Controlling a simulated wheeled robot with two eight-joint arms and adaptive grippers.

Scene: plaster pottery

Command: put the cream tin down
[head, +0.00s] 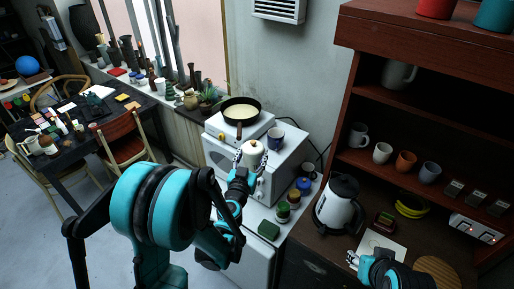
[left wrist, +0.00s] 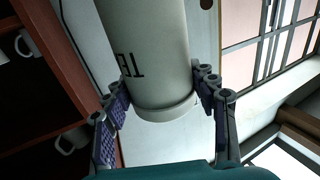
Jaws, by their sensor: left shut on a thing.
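Whether the tin touches any surface is not clear. My right gripper (head: 354,259) is low at the right, over the brown counter; its finger opening is too small to tell.
A kettle (head: 338,202) stands on the brown counter beside the shelf unit.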

